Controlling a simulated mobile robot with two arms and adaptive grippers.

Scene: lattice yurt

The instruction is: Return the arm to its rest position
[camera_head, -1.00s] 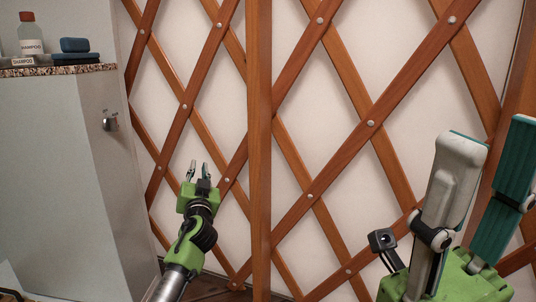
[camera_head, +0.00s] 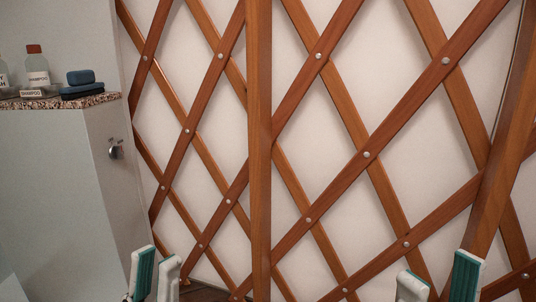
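My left gripper (camera_head: 155,275) shows at the bottom edge, left of centre. Its two white and teal fingers stand upright and apart, with nothing between them. My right gripper (camera_head: 438,283) shows at the bottom edge on the right. Its two fingers are also upright and apart, with an empty gap between them. The rest of both arms is below the picture and hidden.
A white cabinet (camera_head: 60,190) with a speckled top (camera_head: 60,102) stands at the left. It bears a shampoo bottle (camera_head: 37,70) and a blue soap bar (camera_head: 81,77). A hook (camera_head: 115,149) is on its side. A wooden lattice wall (camera_head: 366,155) fills the rest.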

